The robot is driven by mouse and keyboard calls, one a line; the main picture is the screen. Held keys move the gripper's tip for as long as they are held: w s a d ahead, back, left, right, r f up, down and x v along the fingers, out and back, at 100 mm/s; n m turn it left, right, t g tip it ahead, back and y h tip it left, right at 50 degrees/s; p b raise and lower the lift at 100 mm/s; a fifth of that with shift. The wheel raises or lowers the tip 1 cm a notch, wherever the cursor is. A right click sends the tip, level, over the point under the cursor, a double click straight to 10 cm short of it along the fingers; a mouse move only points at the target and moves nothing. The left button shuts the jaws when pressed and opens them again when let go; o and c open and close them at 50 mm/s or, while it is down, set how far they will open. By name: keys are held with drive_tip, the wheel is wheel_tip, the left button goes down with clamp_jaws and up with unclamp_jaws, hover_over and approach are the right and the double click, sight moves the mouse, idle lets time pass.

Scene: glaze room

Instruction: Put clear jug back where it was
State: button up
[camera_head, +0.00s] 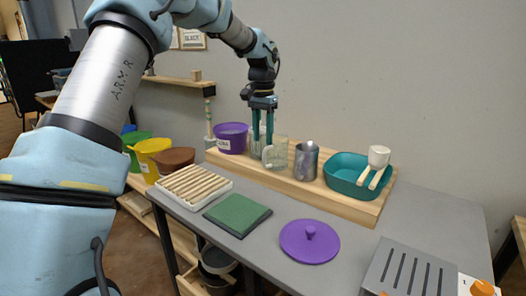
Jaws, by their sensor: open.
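The clear jug (279,152) stands upright on the raised wooden board at the back of the grey table. It is see-through, with a pale handle on its left side. My gripper (263,140) points straight down at the jug's left, its teal fingers apart. One fingertip is close to the handle; I cannot tell whether they touch. Another clear shape shows behind the fingers, partly hidden by them.
In front are a slatted tray (194,186), green pad (237,214), purple lid (309,242) and slotted grey box (408,272).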

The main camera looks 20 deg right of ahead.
drive_tip(key=s+a+f+n, duration=0.1)
drive_tip(key=s+a+n, duration=0.15)
drive_tip(key=a, duration=0.85)
drive_tip(key=s+a+f+n, duration=0.1)
drive_tip(key=a+n, duration=0.2)
drive_tip(key=a, duration=0.7)
drive_tip(key=s+a+f+n, duration=0.2)
drive_tip(key=s+a, duration=0.4)
drive_tip(key=a, duration=0.2)
drive_tip(key=s+a+f+n+t, duration=0.1)
drive_tip(key=s+a+f+n, duration=0.1)
drive_tip(key=s+a, duration=0.5)
drive_tip(key=shift+a+n, duration=0.75)
drive_tip(key=shift+a, duration=0.2)
